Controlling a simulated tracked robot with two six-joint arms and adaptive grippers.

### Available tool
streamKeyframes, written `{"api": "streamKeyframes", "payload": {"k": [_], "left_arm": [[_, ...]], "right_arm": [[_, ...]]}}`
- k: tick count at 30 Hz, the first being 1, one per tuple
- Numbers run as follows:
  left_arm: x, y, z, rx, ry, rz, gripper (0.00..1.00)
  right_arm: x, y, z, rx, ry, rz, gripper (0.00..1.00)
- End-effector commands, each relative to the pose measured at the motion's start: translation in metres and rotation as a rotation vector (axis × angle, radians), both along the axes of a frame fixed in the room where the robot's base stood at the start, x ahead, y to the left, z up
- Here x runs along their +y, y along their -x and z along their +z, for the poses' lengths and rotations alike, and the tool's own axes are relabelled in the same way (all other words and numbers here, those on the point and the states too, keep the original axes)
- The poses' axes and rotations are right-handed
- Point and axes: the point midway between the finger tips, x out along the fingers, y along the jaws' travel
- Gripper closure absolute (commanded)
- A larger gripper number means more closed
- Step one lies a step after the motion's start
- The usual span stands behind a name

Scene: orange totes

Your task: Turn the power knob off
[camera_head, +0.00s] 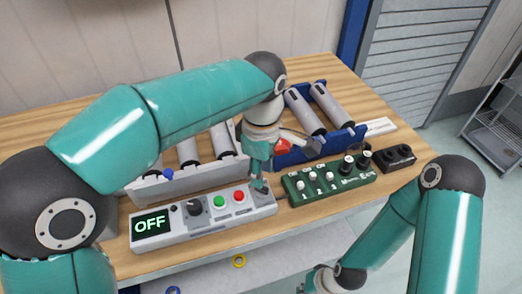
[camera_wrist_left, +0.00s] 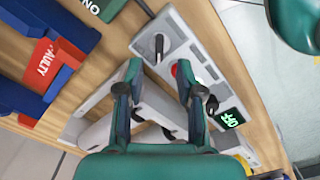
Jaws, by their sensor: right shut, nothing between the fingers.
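A grey control panel (camera_head: 215,222) lies along the table's front with a display (camera_head: 151,225) reading OFF. It carries a black knob (camera_head: 194,207), a green button (camera_head: 219,202) and a red button (camera_head: 239,197). My left gripper (camera_head: 258,179) is over that end, pointing down. My right gripper (camera_head: 318,279) is shut and empty, low in front of the table.
A green switch box (camera_head: 330,178) stands right of the panel, with a small black box (camera_head: 395,158) beyond it. Behind are a grey bin (camera_head: 160,185) and a blue bin (camera_head: 290,153) with grey cylinders. A wire shelf (camera_head: 495,130) stands far right.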

Motion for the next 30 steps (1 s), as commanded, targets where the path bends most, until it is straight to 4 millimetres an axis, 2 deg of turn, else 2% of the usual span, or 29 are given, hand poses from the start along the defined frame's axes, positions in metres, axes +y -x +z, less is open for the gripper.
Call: {"api": "streamKeyframes", "payload": {"k": [1, 6, 12, 30], "left_arm": [[-0.001, 0.000, 0.012, -0.004, 0.003, 0.000, 0.64], [-0.001, 0.000, 0.043, -0.004, 0.002, 0.001, 0.64], [0.000, 0.001, 0.064, -0.001, -0.002, 0.000, 0.64], [0.000, 0.001, 0.069, 0.000, -0.001, 0.001, 0.64]], "right_arm": [[0.000, 0.000, 0.000, 0.000, 0.000, 0.000, 1.00], [0.000, 0.000, 0.000, 0.000, 0.000, 0.000, 1.00], [0.000, 0.000, 0.000, 0.000, 0.000, 0.000, 1.00], [0.000, 0.000, 0.001, 0.000, 0.000, 0.000, 1.00]]}}
